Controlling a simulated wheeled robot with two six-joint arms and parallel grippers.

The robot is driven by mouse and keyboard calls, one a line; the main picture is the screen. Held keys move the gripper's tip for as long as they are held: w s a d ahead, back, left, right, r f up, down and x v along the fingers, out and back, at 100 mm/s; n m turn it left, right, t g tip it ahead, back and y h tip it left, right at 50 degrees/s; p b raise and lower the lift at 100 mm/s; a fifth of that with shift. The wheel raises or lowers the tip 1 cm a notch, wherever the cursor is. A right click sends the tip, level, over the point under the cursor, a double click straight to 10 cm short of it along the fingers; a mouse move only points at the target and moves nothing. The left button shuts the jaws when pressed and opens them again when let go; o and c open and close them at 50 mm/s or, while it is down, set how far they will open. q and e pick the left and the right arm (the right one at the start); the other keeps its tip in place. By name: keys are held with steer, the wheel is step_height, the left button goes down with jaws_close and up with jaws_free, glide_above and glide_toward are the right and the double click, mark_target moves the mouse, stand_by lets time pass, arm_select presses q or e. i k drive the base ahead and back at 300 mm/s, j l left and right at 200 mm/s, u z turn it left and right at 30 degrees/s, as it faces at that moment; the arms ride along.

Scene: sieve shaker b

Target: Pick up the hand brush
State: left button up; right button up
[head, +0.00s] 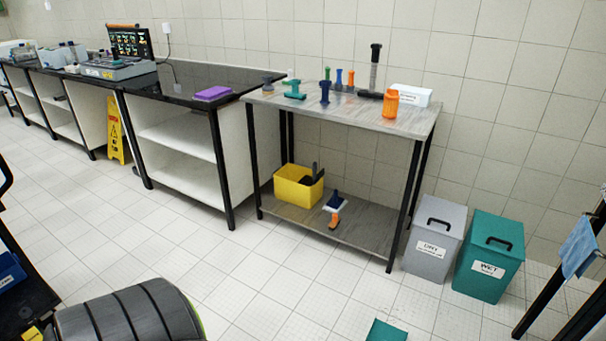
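An orange-handled tool with a blue and white head (335,205), which may be the hand brush, lies on the lower shelf (370,238) of the grey-topped table. It is in front of a yellow bin (291,190) and appears apart from it. A black item (313,176) sticks up out of the bin; I cannot tell whether it is a brush. Neither of my grippers is in the head view.
The tabletop (345,107) holds several coloured tools, an orange jar (391,103) and a white box (411,95). Grey (435,240) and teal (489,257) bins stand right of the table. A yellow floor sign (118,132) is farther left. The tiled floor before the table is mostly clear.

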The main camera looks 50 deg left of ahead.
mark_target(336, 220)
steer(key=u, duration=1.35)
